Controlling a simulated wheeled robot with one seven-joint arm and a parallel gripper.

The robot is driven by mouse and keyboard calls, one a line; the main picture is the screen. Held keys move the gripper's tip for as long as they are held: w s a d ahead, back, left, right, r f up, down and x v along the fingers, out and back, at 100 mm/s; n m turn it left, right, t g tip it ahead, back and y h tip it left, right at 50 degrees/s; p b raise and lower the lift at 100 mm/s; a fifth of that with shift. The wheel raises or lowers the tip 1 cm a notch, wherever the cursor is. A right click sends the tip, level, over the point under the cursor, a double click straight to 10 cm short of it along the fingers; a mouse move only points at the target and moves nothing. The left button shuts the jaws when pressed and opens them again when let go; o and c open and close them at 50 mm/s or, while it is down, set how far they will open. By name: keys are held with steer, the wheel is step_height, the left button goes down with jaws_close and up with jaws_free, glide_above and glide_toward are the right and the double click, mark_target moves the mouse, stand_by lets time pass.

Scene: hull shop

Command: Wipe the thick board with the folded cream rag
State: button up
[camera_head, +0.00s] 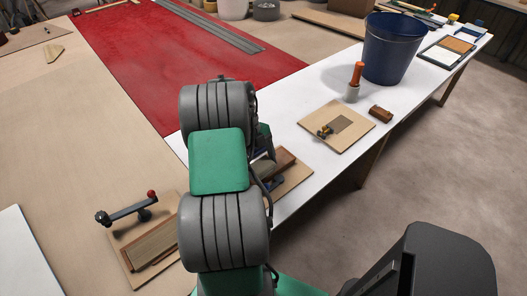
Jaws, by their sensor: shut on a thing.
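My arm stands across the middle of the camera_head view and hides the spot beyond it. My gripper's fingers do not show; only dark parts at the wrist end peek out on the right side of the arm. A thick brown wooden block (278,168) lies on a tan base board there, partly covered by the arm. A second brown wooden block (155,244) lies on another tan board at the lower left. I cannot tell which of these is the thick board. I see no folded cream rag.
On the white bench stand a dark blue bucket (389,48), an orange-handled tool (355,80), a small brown block (381,113) and a tan board (318,118) with a brown patch. A clamp-like bar (128,209) stands lower left. The red surface (150,60) is largely clear.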

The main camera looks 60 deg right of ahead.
steer(key=shift+r+p, duration=1.35)
steer(key=shift+r, duration=1.25)
